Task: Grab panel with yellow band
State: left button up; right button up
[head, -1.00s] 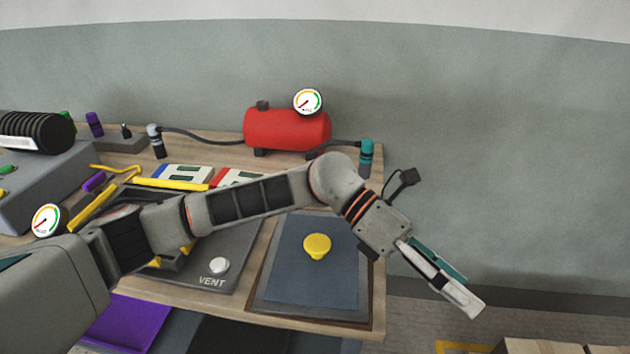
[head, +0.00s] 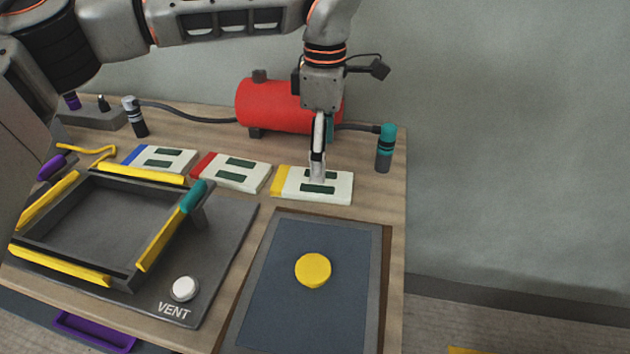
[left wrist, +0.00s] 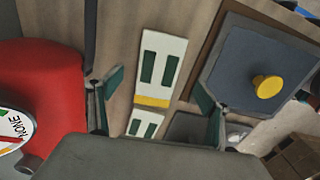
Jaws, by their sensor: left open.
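The panel with the yellow band (head: 340,187) is a white slab with dark green slots, lying flat on the wooden bench, its yellow band at the left end. In the left wrist view the same panel (left wrist: 163,65) lies between the fingers, its yellow band toward the palm. My left gripper (head: 318,176) points down over the panel, its fingers partly covering it in the head view. In the left wrist view the gripper (left wrist: 157,103) is open and empty, one finger on each side. The exact gap to the panel is unclear. My right gripper is not in view.
The red-banded panel (head: 230,171) and blue-banded panel (head: 160,159) lie to the left. A red tank (head: 262,104) stands behind, a teal-capped post (head: 384,150) to the right. A blue-grey board with a yellow knob (head: 313,270) and a yellow-edged frame (head: 100,227) are in front.

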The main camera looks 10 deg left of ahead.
aim_at(313, 184)
pick_arm(q)
jog(key=f, duration=0.2)
jog(key=f+b, duration=0.1)
jog(key=f, duration=0.3)
jog(key=shift+w+d+f, duration=0.15)
jog(key=shift+d+f, duration=0.15)
jog(key=shift+r, duration=0.2)
jog(key=c, duration=1.3)
